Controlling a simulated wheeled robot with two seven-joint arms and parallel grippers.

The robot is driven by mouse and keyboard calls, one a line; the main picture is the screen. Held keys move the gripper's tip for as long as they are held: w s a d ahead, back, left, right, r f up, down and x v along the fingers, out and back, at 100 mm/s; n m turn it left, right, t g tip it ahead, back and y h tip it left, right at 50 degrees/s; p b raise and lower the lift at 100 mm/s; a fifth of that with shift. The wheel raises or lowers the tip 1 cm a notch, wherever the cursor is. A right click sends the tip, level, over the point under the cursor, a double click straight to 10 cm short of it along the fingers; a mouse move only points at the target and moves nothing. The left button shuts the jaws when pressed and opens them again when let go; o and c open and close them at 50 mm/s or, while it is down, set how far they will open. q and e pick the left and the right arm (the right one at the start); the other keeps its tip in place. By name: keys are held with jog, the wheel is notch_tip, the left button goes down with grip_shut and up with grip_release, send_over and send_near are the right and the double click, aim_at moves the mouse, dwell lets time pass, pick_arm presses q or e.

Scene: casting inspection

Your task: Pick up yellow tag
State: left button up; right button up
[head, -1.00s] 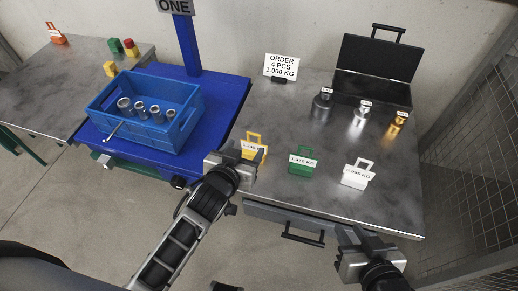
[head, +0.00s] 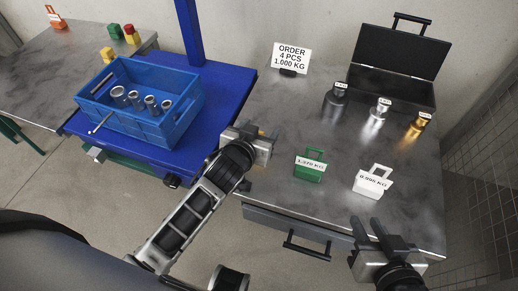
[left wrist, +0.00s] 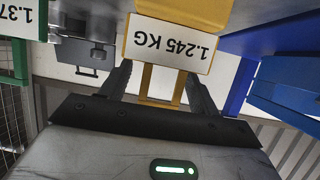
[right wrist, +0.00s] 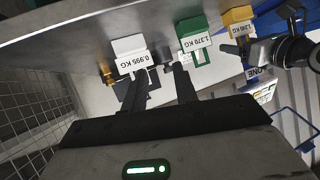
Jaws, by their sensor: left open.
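The yellow tag with a 1.245 KG label (left wrist: 172,42) is large in the left wrist view, its handle between my left gripper's two fingers. The fingers stand apart, with a gap on each side of the handle. In the head view my left gripper (head: 254,138) is over the tag's place at the table's left edge and hides nearly all of it. The tag also shows in the right wrist view (right wrist: 238,16), close to my left gripper. My right gripper (head: 378,234) is open and empty at the table's front edge.
A green tag (head: 309,171) and a white tag (head: 371,184) stand to the right on the metal table. Weights, an open black case (head: 396,68) and an order sign (head: 290,57) are behind. A blue crate (head: 152,125) with metal parts stands left.

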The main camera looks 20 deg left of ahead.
pick_arm(q)
jog(key=c, duration=1.3)
jog(key=shift+s, duration=0.1)
